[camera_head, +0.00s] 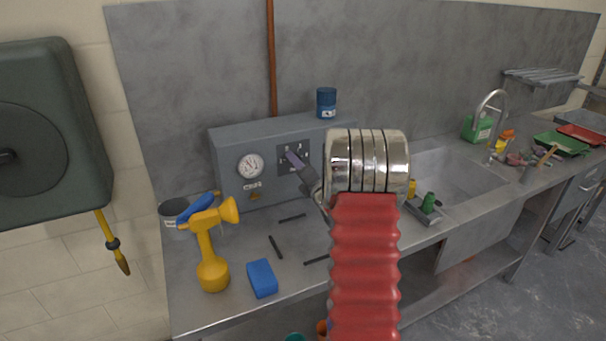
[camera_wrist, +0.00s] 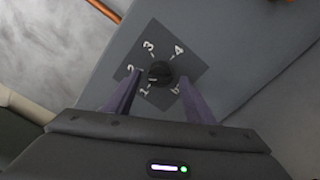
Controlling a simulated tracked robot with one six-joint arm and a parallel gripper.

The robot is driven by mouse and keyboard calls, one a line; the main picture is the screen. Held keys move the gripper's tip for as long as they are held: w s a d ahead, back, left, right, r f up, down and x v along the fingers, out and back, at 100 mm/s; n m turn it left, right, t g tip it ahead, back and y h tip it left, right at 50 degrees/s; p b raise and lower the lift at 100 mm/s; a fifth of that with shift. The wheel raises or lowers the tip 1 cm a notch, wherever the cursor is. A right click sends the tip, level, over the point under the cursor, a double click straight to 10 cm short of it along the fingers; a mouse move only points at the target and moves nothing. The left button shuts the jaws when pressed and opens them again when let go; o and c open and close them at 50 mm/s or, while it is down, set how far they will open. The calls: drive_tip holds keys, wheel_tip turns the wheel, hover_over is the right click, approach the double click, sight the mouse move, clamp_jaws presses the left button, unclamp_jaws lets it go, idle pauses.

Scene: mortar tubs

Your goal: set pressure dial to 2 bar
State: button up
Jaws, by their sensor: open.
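The pressure dial is a black knob (camera_wrist: 159,72) on a dark square plate (camera_wrist: 168,45) with white numbers and tick marks; 1, 2, 3 and 4 are readable and the last is partly hidden. In the wrist view my gripper (camera_wrist: 159,76) is open, with one purple-grey finger on each side of the knob. I cannot tell if the fingers touch it. The knob's pointer setting is too small to read. In the head view the dial plate (camera_head: 283,161) is on the front of a grey box (camera_head: 229,157), partly covered by my gripper (camera_head: 293,158).
A round gauge (camera_head: 250,167) sits left of the dial. A blue can (camera_head: 326,102) stands on the box. A yellow spray bottle (camera_head: 211,255), a blue sponge (camera_head: 262,278) and dark rods (camera_head: 275,246) lie or stand on the bench in front. A sink (camera_head: 455,178) is right.

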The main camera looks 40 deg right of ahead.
drive_tip(key=v, duration=1.3)
drive_tip(key=shift+s+a, duration=0.15)
drive_tip(key=shift+s, duration=0.1)
